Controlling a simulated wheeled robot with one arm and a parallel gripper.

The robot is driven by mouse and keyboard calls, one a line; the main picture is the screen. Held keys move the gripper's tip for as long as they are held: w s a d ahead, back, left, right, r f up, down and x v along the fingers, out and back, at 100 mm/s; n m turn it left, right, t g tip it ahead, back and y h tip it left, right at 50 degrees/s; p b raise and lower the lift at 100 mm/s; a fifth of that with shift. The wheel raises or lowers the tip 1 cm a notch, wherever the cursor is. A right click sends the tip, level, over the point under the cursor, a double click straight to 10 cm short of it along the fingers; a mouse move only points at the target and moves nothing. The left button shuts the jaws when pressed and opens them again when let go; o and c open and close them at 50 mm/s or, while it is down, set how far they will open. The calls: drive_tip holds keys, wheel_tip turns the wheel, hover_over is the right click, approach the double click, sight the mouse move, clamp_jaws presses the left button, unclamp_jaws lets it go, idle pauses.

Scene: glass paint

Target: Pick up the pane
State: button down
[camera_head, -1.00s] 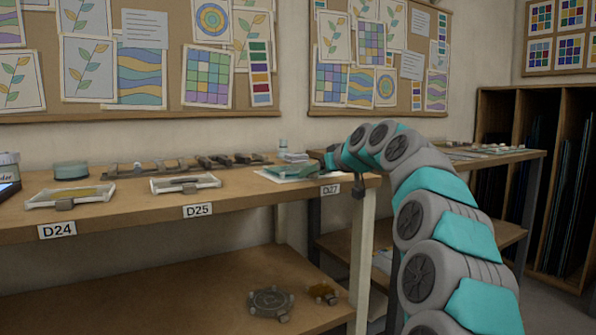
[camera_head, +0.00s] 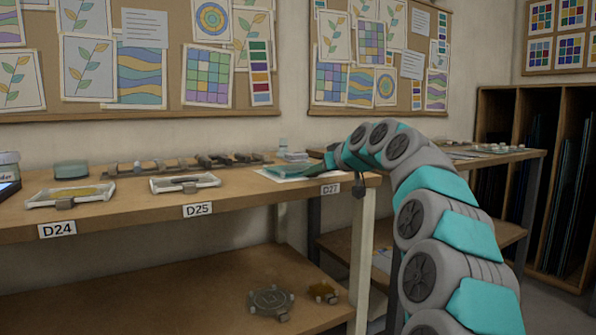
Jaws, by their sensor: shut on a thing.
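My gripper (camera_head: 325,164) is at the right end of the near bench, by the label D27, at the end of my grey and teal arm. It is shut on a thin teal pane (camera_head: 314,169), which is small and partly hidden by the gripper. The pane is just over the right part of a pale sheet or tray (camera_head: 285,175). I cannot tell whether the pane touches it.
Trays stand at D24 (camera_head: 70,194) and D25 (camera_head: 184,183). A row of grey fixtures (camera_head: 190,164) runs behind them. A small stack (camera_head: 292,156) stands behind the pale sheet. A second bench (camera_head: 480,155) is on the right.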

idle(0.3)
drive_tip(key=shift+r+p, duration=0.3)
drive_tip(key=shift+r, duration=1.5)
drive_tip(key=shift+s+d+r, duration=0.1)
drive_tip(key=shift+s+d, duration=0.05)
drive_tip(key=shift+s, duration=0.6)
drive_tip(key=shift+s+b, duration=0.4)
drive_tip(key=shift+s, duration=0.1)
drive_tip(key=s+d+r+b, duration=0.1)
drive_tip(key=s+d, duration=0.1)
drive_tip(key=s, duration=1.1)
drive_tip(key=shift+s+d, duration=0.15)
drive_tip(key=shift+r, duration=0.15)
